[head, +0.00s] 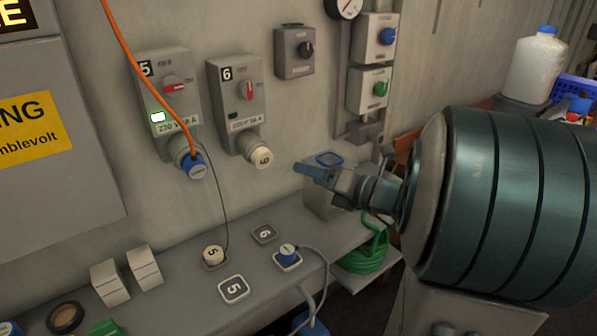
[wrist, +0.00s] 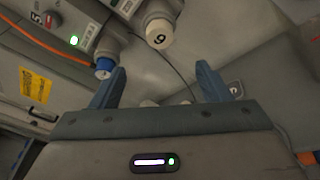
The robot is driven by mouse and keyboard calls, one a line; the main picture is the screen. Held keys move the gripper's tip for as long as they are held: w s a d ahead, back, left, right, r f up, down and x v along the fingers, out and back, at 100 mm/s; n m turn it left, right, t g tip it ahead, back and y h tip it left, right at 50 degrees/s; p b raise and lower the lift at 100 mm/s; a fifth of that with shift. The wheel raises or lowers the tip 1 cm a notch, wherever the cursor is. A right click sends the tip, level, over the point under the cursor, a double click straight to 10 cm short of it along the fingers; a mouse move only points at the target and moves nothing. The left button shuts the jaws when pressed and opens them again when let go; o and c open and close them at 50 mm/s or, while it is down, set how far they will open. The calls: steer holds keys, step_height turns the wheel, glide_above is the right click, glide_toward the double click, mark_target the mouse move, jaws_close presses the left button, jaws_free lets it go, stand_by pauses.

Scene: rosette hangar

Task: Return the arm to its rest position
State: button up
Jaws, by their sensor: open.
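My gripper (head: 315,170) is at the end of my teal arm, over the right part of the shelf and to the right of socket box 6. In the wrist view its two blue fingers (wrist: 158,88) stand wide apart with nothing between them. Socket box 5 (head: 168,85) has a lit green lamp, and a blue plug (head: 193,168) with an orange cable sits in it. Socket box 6 (head: 232,100) has a red switch and a cream cap marked 6 (head: 262,158) on its outlet. The cap also shows in the wrist view (wrist: 160,34), beyond the fingers and apart from them.
The shelf (head: 190,290) below holds a cream cap marked 5 (head: 213,254), a blue plug (head: 288,252) with a grey cable, and label plates. A grey bin (head: 325,200) stands close beneath my gripper. A white jug (head: 536,66) stands at far right.

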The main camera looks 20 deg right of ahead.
steer(key=shift+s+d, duration=0.2)
steer(key=shift+s, duration=0.15)
steer(key=s+a+f+n+g, duration=0.6)
steer(key=s+a+n+g, duration=0.25)
steer(key=a+n, duration=0.5)
steer(key=s+d+f+n+g+h, duration=0.3)
steer(key=s+n+h, duration=0.4)
steer(key=n, duration=1.3)
steer(key=shift+s+d+f+h, duration=0.3)
steer(key=shift+s+d+f, duration=0.15)
steer(key=shift+s, duration=0.45)
steer(key=n, duration=0.1)
steer(key=d+n+h, duration=0.1)
steer(key=n, duration=0.2)
steer(key=shift+d+r+n+t+h, duration=0.25)
steer(key=shift+d+r+n+h, duration=0.05)
steer(key=shift+d+n+h, duration=0.1)
steer(key=shift+c, duration=0.3)
